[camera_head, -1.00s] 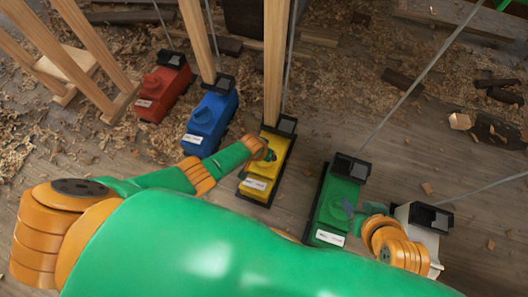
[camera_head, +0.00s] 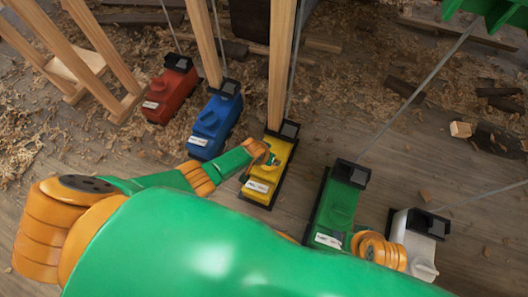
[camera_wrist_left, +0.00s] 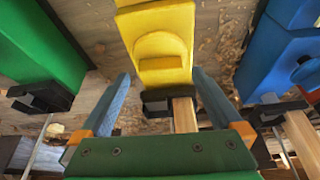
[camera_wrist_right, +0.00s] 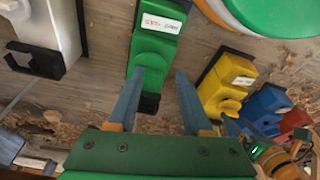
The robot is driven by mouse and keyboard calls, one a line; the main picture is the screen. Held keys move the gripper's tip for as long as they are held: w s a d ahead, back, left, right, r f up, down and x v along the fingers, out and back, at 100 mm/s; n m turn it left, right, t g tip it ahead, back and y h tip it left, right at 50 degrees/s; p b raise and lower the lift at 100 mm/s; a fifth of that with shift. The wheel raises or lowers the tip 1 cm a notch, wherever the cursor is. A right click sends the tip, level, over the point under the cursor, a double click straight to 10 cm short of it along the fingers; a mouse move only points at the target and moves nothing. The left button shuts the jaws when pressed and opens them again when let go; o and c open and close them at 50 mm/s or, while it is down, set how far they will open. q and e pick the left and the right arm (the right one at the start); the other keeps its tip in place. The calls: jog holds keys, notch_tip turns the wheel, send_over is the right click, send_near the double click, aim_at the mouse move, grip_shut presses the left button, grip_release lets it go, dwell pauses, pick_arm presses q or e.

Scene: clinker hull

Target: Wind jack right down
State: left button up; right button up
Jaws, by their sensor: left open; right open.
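Several coloured box-shaped units with white labels stand in a row on the floor: red (camera_head: 165,95), blue (camera_head: 212,125), yellow (camera_head: 268,180), green (camera_head: 337,205) and white (camera_head: 415,245). I cannot read which is the right jack. My left gripper (camera_head: 270,158) is over the yellow unit; in the left wrist view its open, empty fingers (camera_wrist_left: 160,85) flank the yellow raised part (camera_wrist_left: 160,45). My right gripper's fingers are hidden in the head view. In the right wrist view they are open and empty (camera_wrist_right: 160,74), with the green unit (camera_wrist_right: 153,52) ahead; contact is unclear.
Wooden props (camera_head: 281,65) and thin rods rise behind the units. Shavings and wood scraps (camera_head: 460,129) litter the plank floor. A green structure (camera_head: 485,12) shows at the top right.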

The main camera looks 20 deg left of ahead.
aim_at(263, 168)
pick_arm(q)
jog(key=p+v, duration=0.4)
jog(key=shift+r, duration=0.2)
jog(key=shift+s, duration=0.1)
pick_arm(e)
jog(key=s+d+f, duration=0.1)
jog(key=s+f, duration=0.3)
jog(key=f, duration=0.5)
jog(key=shift+g, duration=0.3)
pick_arm(q)
jog(key=shift+r, duration=0.1)
pick_arm(e)
jog(key=shift+s, duration=0.1)
